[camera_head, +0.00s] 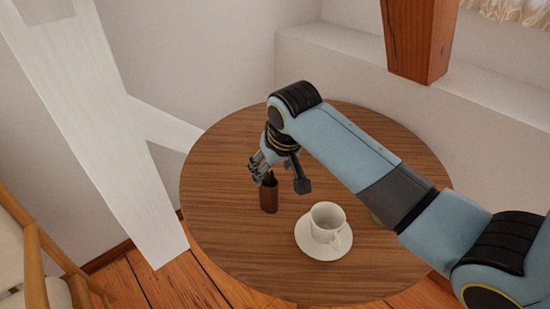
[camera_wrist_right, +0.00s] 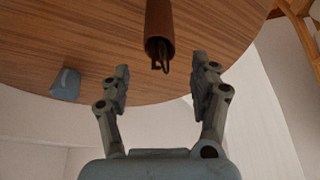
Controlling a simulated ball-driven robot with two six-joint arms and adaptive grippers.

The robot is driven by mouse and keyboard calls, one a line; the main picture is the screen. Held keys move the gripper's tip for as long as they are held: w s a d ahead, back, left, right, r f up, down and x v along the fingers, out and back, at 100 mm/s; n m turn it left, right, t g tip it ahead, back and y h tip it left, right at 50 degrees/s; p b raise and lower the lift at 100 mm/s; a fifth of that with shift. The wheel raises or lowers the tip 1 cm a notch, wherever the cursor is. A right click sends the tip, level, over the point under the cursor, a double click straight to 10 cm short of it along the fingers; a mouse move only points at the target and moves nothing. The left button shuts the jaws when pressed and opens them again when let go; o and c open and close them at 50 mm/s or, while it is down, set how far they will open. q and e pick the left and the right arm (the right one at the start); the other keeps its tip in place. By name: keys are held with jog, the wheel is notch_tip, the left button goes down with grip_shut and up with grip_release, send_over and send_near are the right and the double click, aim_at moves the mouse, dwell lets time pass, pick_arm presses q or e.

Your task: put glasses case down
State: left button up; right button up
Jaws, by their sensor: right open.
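The brown glasses case (camera_head: 268,197) stands upright on the round wooden table (camera_head: 225,235), left of the cup. In the wrist view the case (camera_wrist_right: 158,22) has its open end toward me, with dark thin frames showing inside. My right gripper (camera_head: 257,170) is at the case's top end. In the wrist view its two fingers (camera_wrist_right: 163,72) are spread apart with nothing between their tips, and the case lies just past them. I cannot tell from the head view whether a finger touches the case. My left gripper is not in view.
A white cup (camera_head: 326,218) on a saucer (camera_head: 317,249) stands right of the case. A small blue-grey object (camera_wrist_right: 66,84) is near the table edge in the wrist view. A wooden chair (camera_head: 32,262) is at lower left. The table's front left is clear.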

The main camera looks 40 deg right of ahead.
jog(key=shift+v, duration=1.8)
